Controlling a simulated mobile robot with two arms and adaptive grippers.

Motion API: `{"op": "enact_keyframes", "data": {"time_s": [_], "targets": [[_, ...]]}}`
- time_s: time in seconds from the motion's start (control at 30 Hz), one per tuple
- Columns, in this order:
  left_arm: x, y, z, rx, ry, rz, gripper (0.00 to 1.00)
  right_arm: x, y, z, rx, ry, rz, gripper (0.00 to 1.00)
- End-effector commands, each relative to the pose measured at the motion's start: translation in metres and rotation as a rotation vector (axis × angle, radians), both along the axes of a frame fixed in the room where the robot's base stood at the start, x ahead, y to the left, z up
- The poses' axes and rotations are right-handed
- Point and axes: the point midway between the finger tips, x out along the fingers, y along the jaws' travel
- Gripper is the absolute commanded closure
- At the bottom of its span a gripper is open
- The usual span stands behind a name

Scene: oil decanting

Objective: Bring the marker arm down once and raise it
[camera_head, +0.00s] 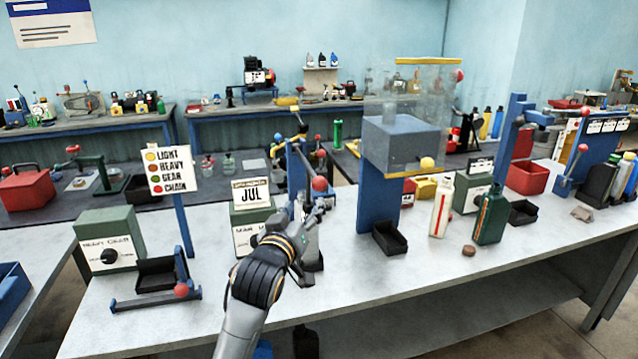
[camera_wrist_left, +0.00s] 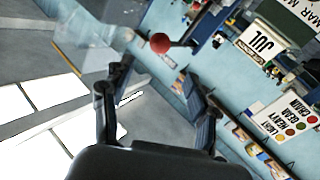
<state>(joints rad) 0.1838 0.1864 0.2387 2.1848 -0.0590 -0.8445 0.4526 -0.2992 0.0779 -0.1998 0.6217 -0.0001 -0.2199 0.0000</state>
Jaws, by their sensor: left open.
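The marker arm ends in a red ball knob (camera_head: 320,184), held out from a blue post (camera_head: 292,185) beside the JUL date sign (camera_head: 252,196). The knob (camera_wrist_left: 160,43) also shows in the left wrist view, beyond and between my fingertips, with a dark rod running to the right. My left gripper (camera_head: 314,228) is open and empty, just below the knob in the head view. In the left wrist view its two fingers (camera_wrist_left: 158,74) stand apart and do not appear to touch the knob. A grey bottle-like shape behind the gripper is partly hidden. My right gripper is not in view.
A green heavy gear box (camera_head: 108,240) and a black tray with a red-knobbed lever (camera_head: 181,290) stand left. A blue stand (camera_head: 377,195) with a clear-sided tank, a white bottle (camera_head: 442,206) and a green bottle (camera_head: 491,215) stand right. The front tabletop is mostly clear.

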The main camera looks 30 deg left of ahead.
Motion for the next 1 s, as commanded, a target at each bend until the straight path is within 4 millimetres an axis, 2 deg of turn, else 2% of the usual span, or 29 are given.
{"op": "enact_keyframes", "data": {"time_s": [0.5, 0.7, 1.0], "targets": [[0.094, 0.030, 0.002, 0.001, 0.002, -0.002, 0.41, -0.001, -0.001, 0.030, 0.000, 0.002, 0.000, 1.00], [0.114, 0.036, 0.001, 0.003, 0.002, -0.001, 0.41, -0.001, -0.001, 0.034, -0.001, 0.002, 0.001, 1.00], [0.120, 0.038, -0.001, 0.003, 0.001, -0.002, 0.41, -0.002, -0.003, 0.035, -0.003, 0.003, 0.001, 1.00]]}}
